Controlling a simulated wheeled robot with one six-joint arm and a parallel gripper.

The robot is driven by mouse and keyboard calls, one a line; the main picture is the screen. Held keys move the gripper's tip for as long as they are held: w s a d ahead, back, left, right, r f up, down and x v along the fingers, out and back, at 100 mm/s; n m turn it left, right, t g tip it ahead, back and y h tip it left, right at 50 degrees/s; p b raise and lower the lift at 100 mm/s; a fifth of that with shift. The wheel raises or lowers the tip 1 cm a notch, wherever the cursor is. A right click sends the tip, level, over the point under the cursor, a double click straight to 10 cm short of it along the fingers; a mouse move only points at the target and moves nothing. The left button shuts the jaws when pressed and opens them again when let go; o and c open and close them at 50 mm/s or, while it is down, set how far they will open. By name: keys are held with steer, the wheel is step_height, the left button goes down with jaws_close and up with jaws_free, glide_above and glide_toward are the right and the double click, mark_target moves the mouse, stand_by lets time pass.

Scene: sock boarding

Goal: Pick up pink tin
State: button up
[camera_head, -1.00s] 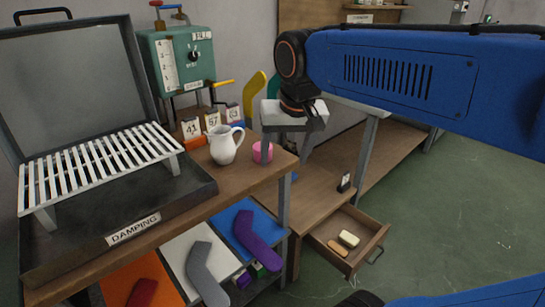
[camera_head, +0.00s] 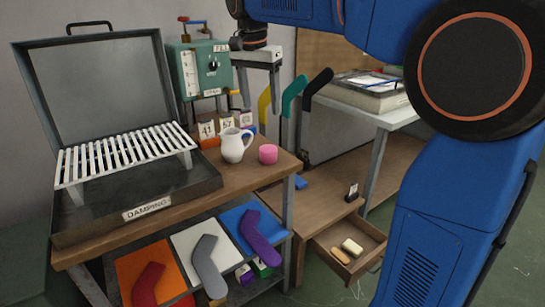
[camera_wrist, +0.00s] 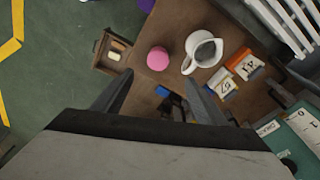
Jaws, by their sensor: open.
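The pink tin (camera_head: 268,154) stands on the wooden bench top near its right corner, just right of a white jug (camera_head: 235,146). It shows whole and uncovered in both views. My gripper (camera_head: 259,104) is open and empty, raised above and behind the tin, apart from it. In the wrist view the tin (camera_wrist: 158,59) lies beyond the fingertips, roughly between the lines of the two fingers of my gripper (camera_wrist: 157,86).
Number cards (camera_head: 227,126) stand behind the jug, near a green gauge box (camera_head: 205,68). A white slatted rack (camera_head: 125,155) stands in the black damping case at left. Lower right, an open drawer (camera_head: 349,250) holds small items.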

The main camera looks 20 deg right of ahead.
glide_toward(268, 148)
steer(key=f, duration=0.5)
steer(key=shift+w+f, duration=0.15)
steer(key=shift+w, duration=0.15)
steer(key=shift+w+d+f, duration=0.1)
steer(key=shift+d+f, duration=0.1)
steer(key=shift+f, duration=0.65)
steer(key=shift+w+d+f, duration=0.1)
steer(key=shift+d+f, duration=0.15)
steer(key=shift+f, duration=0.6)
steer(key=shift+w+d+f, duration=0.1)
steer(key=shift+d+f, duration=0.1)
steer(key=shift+f, duration=0.7)
steer(key=c, duration=1.1)
